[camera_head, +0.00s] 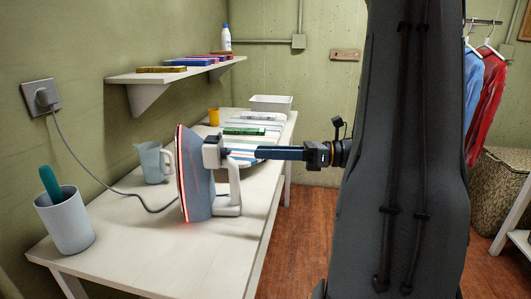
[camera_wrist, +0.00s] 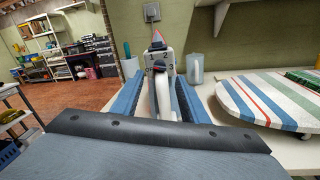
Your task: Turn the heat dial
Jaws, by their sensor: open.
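The iron (camera_head: 195,175) stands upright on its heel on the white table, its soleplate facing left and its white handle to the right. In the wrist view its white control panel (camera_wrist: 151,58) faces me, marked with numbers including 1, 2 and 3. The heat dial (camera_wrist: 158,66) shows as a small dark pointer on that panel, with the handle (camera_wrist: 163,95) below it. My gripper (camera_head: 242,152) reaches in from the right, level with the panel. In the wrist view its blue fingers (camera_wrist: 160,88) are open, one on each side of the handle and dial. I cannot tell whether they touch anything.
A cup with a teal item (camera_head: 68,222) and a clear jug (camera_head: 153,163) stand on the table (camera_head: 115,245). The cord (camera_head: 110,185) runs to a wall outlet (camera_head: 40,97). A striped ironing board (camera_wrist: 275,100) lies right of the iron in the wrist view. A shelf (camera_head: 150,77) hangs above.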

